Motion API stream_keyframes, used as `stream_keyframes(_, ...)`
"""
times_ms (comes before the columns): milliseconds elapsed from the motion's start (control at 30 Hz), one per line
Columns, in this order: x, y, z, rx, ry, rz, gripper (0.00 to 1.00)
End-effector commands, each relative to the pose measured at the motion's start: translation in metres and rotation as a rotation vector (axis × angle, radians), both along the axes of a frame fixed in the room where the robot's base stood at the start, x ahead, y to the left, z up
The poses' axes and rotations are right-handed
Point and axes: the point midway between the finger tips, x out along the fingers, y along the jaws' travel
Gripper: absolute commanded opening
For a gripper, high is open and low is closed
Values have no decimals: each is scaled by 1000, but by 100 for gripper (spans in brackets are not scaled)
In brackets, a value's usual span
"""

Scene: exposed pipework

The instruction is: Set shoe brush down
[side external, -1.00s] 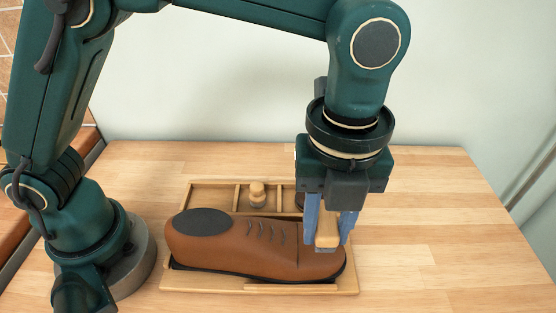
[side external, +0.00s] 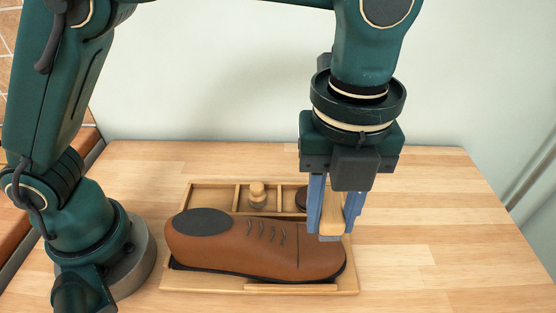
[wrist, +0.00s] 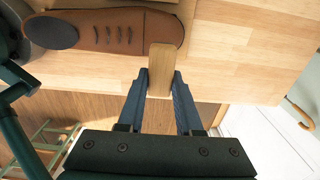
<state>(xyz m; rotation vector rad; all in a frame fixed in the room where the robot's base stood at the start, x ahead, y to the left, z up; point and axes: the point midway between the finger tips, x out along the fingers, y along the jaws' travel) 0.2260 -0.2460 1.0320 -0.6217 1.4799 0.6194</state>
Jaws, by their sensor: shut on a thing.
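My gripper (side external: 335,220) is shut on the shoe brush (side external: 331,215), a pale wooden block with a grey underside. It holds the brush upright between blue fingers, over the toe end of the brown shoe (side external: 270,248). I cannot tell whether the brush still touches the shoe. In the wrist view the brush (wrist: 161,70) stands between the fingers (wrist: 160,92), beside the toe of the shoe (wrist: 118,32). The shoe lies along a wooden tray (side external: 346,281), with its dark opening at the left.
Compartments line the back of the tray. One holds a small wooden knobbed piece (side external: 257,193), another a dark round item (side external: 302,199), partly hidden. The wooden table (side external: 440,220) is clear right of the tray. A pale wall stands behind.

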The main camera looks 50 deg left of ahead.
Motion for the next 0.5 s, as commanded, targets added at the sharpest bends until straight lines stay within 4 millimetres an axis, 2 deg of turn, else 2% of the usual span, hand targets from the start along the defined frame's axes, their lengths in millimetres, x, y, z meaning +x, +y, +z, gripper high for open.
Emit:
stream_keyframes(133,-5,7,-8,3,3,20,0)
stream_keyframes(233,-1,26,-12,2,2,88,0)
stream_keyframes(500,17,118,-15,0,1,432,0)
